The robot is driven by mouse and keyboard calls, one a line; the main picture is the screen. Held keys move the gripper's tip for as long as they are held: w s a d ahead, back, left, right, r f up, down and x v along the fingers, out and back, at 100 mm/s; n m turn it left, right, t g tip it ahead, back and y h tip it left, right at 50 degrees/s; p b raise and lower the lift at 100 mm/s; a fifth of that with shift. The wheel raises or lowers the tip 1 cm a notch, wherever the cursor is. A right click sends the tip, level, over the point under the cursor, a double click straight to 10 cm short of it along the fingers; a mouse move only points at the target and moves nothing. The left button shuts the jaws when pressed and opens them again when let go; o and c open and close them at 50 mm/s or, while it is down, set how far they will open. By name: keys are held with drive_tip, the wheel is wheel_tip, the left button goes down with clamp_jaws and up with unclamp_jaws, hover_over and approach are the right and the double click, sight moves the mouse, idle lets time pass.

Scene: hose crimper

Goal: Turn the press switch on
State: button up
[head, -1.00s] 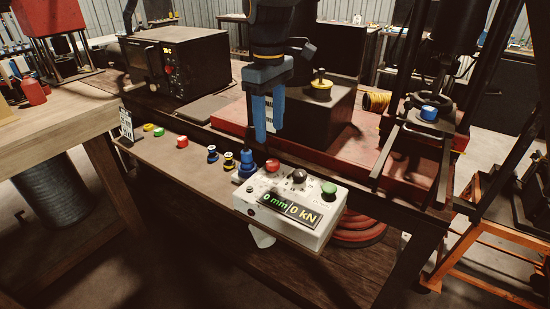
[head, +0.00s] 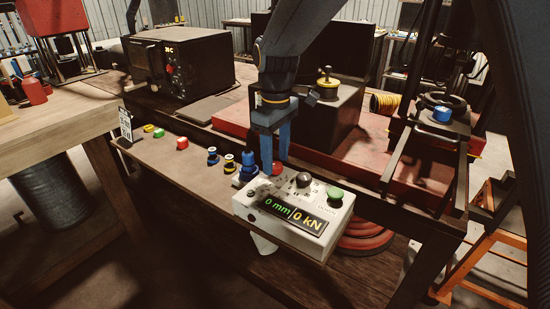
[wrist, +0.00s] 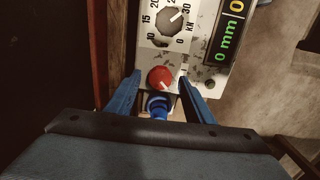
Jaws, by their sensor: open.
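The white press control box (head: 255,212) sits on the bench's front ledge, with a display reading 0 mm and 0 kN. On its top are a red knob (head: 279,169), a dark knob (head: 303,180) and a green button (head: 335,194). The red knob (wrist: 161,77) shows a short pale mark in the wrist view; which control is the switch is not labelled. My gripper (head: 276,167) points down, open and empty, right over the red knob. In the wrist view its blue fingers (wrist: 161,76) stand either side of the red knob, apart from it.
A blue fitting (head: 248,167) stands just left of the box, close to the fingers. Smaller fittings and coloured caps (head: 182,144) line the ledge to the left. A dark block with a brass top (head: 326,82) stands behind my gripper.

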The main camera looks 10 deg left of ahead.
drive_tip(key=shift+f, duration=0.6)
drive_tip(key=c, duration=1)
drive_tip(key=shift+c, duration=0.2)
